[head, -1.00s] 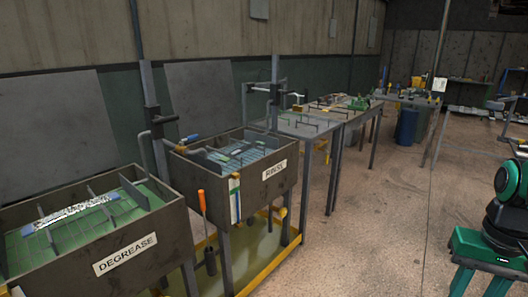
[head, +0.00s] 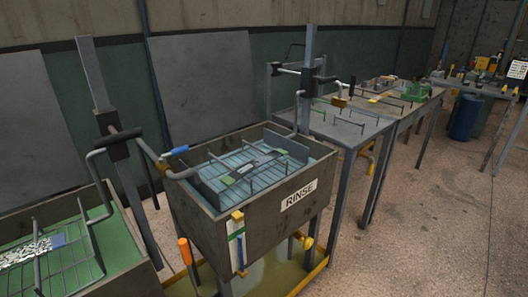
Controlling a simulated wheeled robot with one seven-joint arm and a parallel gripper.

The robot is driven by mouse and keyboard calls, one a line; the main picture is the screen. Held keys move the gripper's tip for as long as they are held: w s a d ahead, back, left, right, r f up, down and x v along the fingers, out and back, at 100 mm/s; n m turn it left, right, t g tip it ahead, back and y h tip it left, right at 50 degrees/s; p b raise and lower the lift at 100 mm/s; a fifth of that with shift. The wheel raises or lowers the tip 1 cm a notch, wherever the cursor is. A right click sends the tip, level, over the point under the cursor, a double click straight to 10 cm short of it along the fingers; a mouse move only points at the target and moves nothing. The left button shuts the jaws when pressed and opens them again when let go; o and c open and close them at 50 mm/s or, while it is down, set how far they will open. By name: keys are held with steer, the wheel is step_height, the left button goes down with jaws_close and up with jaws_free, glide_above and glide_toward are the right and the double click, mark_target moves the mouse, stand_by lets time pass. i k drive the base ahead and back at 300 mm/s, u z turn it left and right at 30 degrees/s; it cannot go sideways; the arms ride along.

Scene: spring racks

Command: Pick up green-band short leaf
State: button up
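My gripper is not in view.
The degrease tank's green rack (head: 75,272) at the lower left holds a speckled leaf (head: 24,253) with a blue band. A bent pipe with a blue handle (head: 174,151) reaches the rinse tank's left edge. A grey table (head: 345,127) stands behind. Open floor (head: 430,225) lies to the right.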

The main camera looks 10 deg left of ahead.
mark_target(230, 179)
steer(key=u, duration=0.45)
steer(key=i, duration=1.25)
steer(key=u, duration=0.6)
